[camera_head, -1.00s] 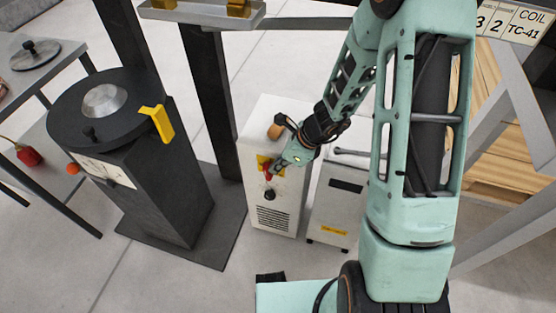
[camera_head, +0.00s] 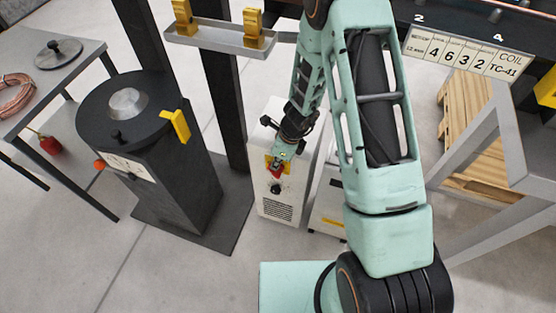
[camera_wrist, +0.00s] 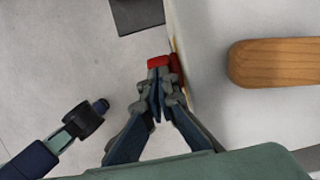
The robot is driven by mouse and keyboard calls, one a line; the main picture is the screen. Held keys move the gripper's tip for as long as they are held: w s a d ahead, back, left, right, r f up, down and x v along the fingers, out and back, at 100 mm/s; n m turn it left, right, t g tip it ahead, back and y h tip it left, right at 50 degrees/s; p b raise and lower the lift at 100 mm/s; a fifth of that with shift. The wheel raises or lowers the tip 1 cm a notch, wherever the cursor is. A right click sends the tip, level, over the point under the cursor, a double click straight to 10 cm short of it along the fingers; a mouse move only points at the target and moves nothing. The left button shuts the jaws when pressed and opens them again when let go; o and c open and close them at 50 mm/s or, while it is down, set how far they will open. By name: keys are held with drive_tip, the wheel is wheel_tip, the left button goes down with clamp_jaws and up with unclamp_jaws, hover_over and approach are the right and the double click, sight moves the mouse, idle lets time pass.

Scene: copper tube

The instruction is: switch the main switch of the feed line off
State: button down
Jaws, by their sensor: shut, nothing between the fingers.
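The main switch is a red handle (camera_head: 276,170) on a yellow plate (camera_head: 287,168) on the front of a white cabinet (camera_head: 272,204). In the wrist view the red handle (camera_wrist: 160,62) shows just beyond my fingertips. My gripper (camera_head: 279,159) is at the switch, its fingers together with nothing between them. In the wrist view the closed fingertips (camera_wrist: 158,82) are at the red handle; whether they touch it I cannot tell. My gripper hides part of the switch, so its exact position is unclear.
A black knob (camera_head: 275,188) sits below the switch. A wooden handle (camera_wrist: 275,62) is close beside my gripper. A dark pedestal with a round top (camera_head: 177,185) stands left, and a second light cabinet (camera_head: 328,205) stands right. Floor in front is clear.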

drive_tip(key=shift+w+a+f+p, duration=0.1)
drive_tip(key=shift+w+a+p, duration=0.1)
drive_tip(key=shift+a, duration=0.35)
drive_tip(key=shift+w+a+p, duration=0.2)
drive_tip(key=shift+a, duration=0.35)
drive_tip(key=shift+w+a+f, duration=0.3)
drive_tip(key=shift+a+f, duration=0.3)
drive_tip(key=shift+a, duration=0.25)
drive_tip(key=shift+a+f, duration=0.1)
drive_tip(key=w+v, duration=0.1)
drive_tip(key=v, duration=1.1)
drive_tip(key=shift+s, duration=0.45)
